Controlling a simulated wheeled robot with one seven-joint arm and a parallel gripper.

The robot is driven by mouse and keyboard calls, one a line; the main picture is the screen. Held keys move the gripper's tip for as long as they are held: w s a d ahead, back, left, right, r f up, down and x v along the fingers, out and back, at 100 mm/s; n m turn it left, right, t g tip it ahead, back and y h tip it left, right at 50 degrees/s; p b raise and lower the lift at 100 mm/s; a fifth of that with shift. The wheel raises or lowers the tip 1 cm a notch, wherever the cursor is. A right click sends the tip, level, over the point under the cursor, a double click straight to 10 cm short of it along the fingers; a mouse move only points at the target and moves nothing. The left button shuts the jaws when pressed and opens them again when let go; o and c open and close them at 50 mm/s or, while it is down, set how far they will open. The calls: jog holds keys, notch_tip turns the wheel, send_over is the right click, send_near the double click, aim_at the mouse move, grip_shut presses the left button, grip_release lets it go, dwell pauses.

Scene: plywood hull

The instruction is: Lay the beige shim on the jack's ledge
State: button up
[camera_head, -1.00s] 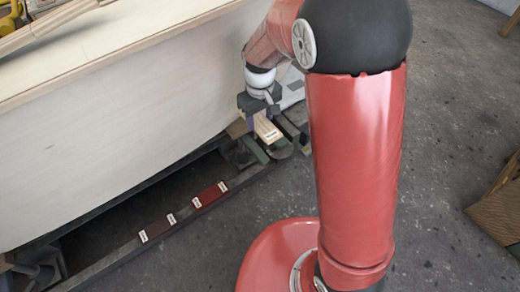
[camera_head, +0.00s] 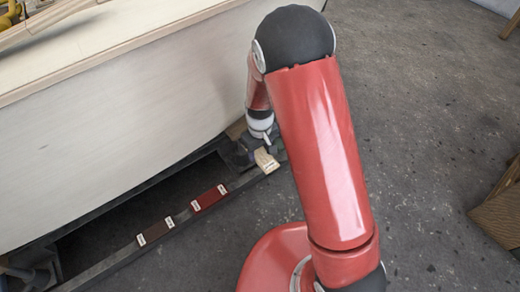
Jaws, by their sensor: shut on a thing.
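My gripper (camera_head: 259,149) is at the right end of the low rail under the hull, partly covered by my own arm. It is shut on the beige shim (camera_head: 267,162), a pale block with a small white label. The shim's near end sticks out toward the camera, close to the rail's end. I cannot tell whether it touches anything beneath. The jack and its ledge are mostly hidden behind my gripper and the shim.
A red shim (camera_head: 209,197) and a dark brown shim (camera_head: 155,231), both labelled, lie along the rail (camera_head: 115,257). The pale plywood hull (camera_head: 110,130) rises behind. A brown crate-like thing (camera_head: 500,220) stands far right. The floor (camera_head: 430,150) between is open.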

jog(key=shift+f, duration=0.15)
jog(key=o, duration=1)
jog(key=shift+c, duration=0.2)
jog(key=shift+r, duration=0.2)
notch_tip(320, 180, up, 12)
jog(key=p, duration=0.1)
notch_tip(320, 180, up, 10)
jog(key=m+t, duration=0.2)
send_over(260, 154)
jog(key=s+d, duration=0.4)
jog(key=d, duration=0.1)
jog(key=s+d+r+m+t, duration=0.1)
jog(key=s+d+r, duration=0.3)
jog(key=s, duration=0.4)
jog(key=s+d+r+m+t, duration=0.2)
jog(key=s+d+r+m, duration=0.1)
jog(key=s+r, duration=0.3)
jog(key=shift+s+d+r+m+t, duration=0.3)
jog(key=shift+s+d+r+m, duration=0.1)
jog(key=shift+s+d, duration=0.6)
